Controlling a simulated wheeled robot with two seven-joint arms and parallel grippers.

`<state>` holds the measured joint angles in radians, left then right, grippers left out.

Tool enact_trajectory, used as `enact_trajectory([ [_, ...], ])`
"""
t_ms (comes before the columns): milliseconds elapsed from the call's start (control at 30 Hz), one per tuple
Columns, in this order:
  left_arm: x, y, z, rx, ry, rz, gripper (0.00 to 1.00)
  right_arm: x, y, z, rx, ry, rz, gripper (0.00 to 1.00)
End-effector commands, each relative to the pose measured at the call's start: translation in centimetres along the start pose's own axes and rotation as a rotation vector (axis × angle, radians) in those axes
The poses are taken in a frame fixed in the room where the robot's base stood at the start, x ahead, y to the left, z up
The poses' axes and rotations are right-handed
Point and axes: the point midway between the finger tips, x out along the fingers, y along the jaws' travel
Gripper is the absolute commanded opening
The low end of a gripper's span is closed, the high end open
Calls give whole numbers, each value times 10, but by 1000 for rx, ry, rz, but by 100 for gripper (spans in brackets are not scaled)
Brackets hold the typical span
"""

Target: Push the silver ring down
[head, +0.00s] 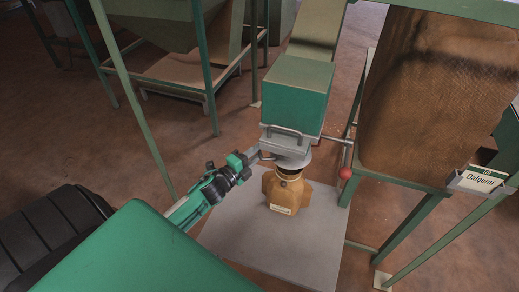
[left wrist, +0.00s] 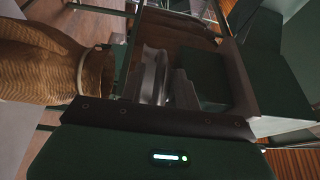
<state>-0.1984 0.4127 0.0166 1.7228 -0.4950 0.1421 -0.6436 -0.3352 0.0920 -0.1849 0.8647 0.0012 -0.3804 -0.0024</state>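A silver ring (head: 293,163) sits around the bottom of the spout, under the green box and just above the neck of a brown sack (head: 285,193). My left gripper (head: 262,156) is at the left side of the ring, close to it; I cannot tell whether it touches. In the left wrist view, curved silver metal (left wrist: 150,75) shows between the two widely spread fingers, and the sack (left wrist: 40,65) lies to the left. The gripper looks open. My right gripper is not in view.
The green box (head: 297,92) with a grey handle (head: 286,131) stands above the sack. A grey floor plate (head: 265,240) lies below. A red knob (head: 345,173) sticks out at right, near a large brown bulk bag (head: 440,100) in a green frame.

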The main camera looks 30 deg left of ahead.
Motion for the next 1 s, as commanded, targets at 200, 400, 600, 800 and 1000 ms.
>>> enact_trajectory([
  [200,18,0,0,0,-1,0,33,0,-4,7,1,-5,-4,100],
  [400,21,1,0,-1,-1,1,33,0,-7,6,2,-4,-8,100],
  [600,21,1,0,-1,-1,1,25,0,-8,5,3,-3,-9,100],
  [800,21,0,0,-1,-1,1,0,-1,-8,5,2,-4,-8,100],
  [1000,21,4,0,-1,-1,1,0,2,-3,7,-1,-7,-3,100],
])
